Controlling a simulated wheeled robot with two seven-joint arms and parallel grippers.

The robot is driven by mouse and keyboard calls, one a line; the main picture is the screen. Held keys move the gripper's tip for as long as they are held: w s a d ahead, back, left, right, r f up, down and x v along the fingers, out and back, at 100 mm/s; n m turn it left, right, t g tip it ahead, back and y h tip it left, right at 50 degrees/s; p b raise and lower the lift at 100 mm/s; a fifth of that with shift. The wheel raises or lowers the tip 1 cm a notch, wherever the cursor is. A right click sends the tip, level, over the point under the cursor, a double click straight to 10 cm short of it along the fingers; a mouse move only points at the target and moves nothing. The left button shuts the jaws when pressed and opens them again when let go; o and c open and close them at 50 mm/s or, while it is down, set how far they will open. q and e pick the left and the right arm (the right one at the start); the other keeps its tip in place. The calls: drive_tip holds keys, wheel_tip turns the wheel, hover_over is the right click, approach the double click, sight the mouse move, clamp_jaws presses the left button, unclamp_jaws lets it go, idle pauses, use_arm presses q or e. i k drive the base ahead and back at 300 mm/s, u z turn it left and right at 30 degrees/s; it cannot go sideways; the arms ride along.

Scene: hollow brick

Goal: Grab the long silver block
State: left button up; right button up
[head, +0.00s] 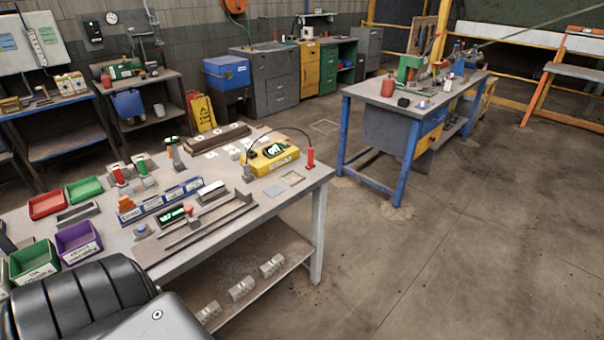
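Several grey metal pieces lie on the near workbench (280,200), and I cannot tell for sure which is the long silver block. A small pale-topped silver block (212,190) lies near the middle of the bench. A long, thin grey bar (208,226) lies along the bench's front edge. Several short silver blocks (241,289) with holes or notches sit on the lower shelf. Neither of my grippers shows in the head view.
Red (47,204), green (36,260) and purple (78,242) bins stand at the bench's left. A yellow device (270,158) with a cable sits at its back right. A second blue-legged bench (395,100) stands beyond. The floor (430,250) at right is clear.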

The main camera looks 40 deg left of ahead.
sight(206, 194)
drive_tip(key=z, duration=1.1)
drive_tip(key=k, duration=1.2)
drive_tip(key=u, duration=1.3)
